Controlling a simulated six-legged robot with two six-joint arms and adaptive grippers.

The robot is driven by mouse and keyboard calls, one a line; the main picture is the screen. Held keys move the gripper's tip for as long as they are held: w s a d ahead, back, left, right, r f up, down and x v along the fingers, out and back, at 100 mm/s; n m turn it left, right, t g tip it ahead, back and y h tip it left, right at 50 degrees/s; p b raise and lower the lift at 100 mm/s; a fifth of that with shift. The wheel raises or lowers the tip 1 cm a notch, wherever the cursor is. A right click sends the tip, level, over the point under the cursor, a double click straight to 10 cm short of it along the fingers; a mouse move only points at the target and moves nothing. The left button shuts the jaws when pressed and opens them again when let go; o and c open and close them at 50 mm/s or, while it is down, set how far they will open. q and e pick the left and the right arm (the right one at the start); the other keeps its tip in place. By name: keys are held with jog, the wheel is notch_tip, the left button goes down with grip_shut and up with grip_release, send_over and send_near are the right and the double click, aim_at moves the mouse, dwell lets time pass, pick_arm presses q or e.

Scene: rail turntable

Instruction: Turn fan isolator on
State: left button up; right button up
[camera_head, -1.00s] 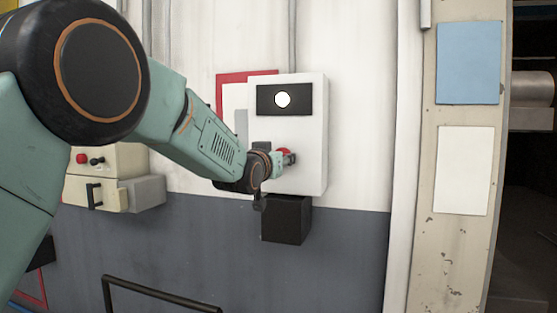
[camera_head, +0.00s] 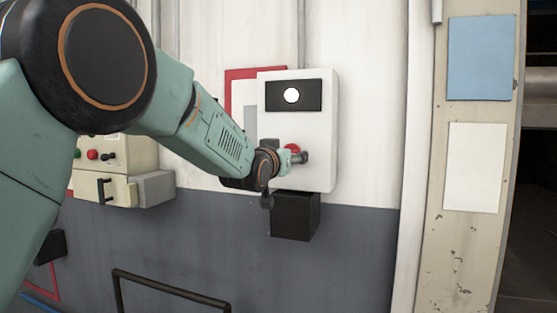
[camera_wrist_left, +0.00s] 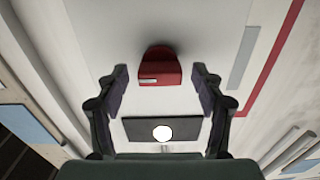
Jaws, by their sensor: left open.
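The fan isolator is a white wall box (camera_head: 323,125) with a black panel (camera_head: 314,95) that has a white round spot on it. Its red knob (camera_head: 292,148) is partly hidden behind my left gripper in the head view. In the left wrist view the red knob (camera_wrist_left: 160,68) carries a short pale mark and sits ahead of and between the fingertips. My left gripper (camera_head: 300,158) is at the front of the box; the wrist view shows its two fingers (camera_wrist_left: 160,82) apart, one on each side of the knob, with gaps visible. My right gripper is not in view.
A black box (camera_head: 295,217) is just below the isolator. A beige control box (camera_head: 117,160) with a red button and black handle is at the left. A dark rail (camera_head: 170,287) is at the lower left. A pillar with blue (camera_head: 480,58) and white sheets stands at the right.

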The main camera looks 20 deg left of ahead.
pick_arm(q)
jog(key=s, duration=1.1)
jog(key=shift+s+a, duration=0.2)
jog(key=shift+s, duration=0.1)
jog(key=shift+w, duration=0.15)
jog(key=s+f+g+b, duration=0.2)
jog(key=s+f+g, duration=0.15)
jog(key=f, duration=0.95)
jog(key=s+f+g+b, duration=0.2)
jog(key=s+f, duration=0.2)
jog(key=f, duration=0.9)
jog(key=s+f+g+b, duration=0.2)
jog(key=s+f, duration=0.1)
jog(key=f, duration=1)
jog(key=s+f+n+g+b, duration=0.1)
jog(key=s+f+g+b, duration=0.9)
jog(key=s+f, duration=2.5)
jog(key=shift+a+f+y+b, duration=0.3)
jog(key=shift+f+b, duration=0.05)
jog(key=shift+f, duration=0.05)
jog(key=shift+g, duration=0.25)
